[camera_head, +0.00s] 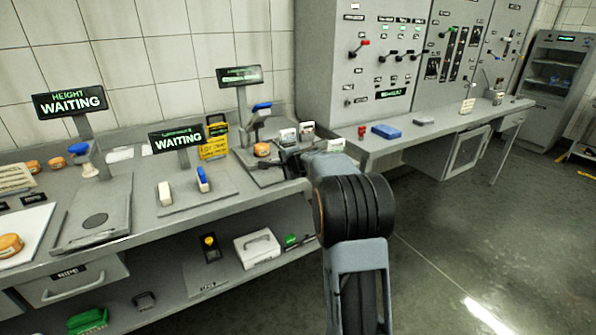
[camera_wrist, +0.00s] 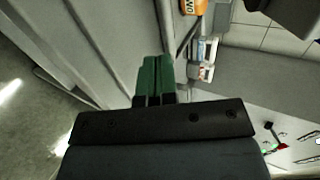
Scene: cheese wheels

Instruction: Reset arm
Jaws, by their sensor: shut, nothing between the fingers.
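My arm reaches over the bench (camera_head: 230,215) in the head view, its end beside the stamp station with a blue-handled lever (camera_head: 262,106). My gripper (camera_head: 284,160) is small and dark there, partly hidden by my wrist. In the wrist view my gripper (camera_wrist: 152,80) shows green fingers pressed together with nothing between them. An orange cheese wheel (camera_head: 261,149) lies just left of the gripper in the head view.
Two screens reading WAITING (camera_head: 69,101) (camera_head: 176,139) stand on the bench. More cheese wheels (camera_head: 10,245) lie at the left. A control cabinet (camera_head: 385,60) stands behind a side bench with a blue box (camera_head: 386,131). The floor (camera_head: 450,240) at right is clear.

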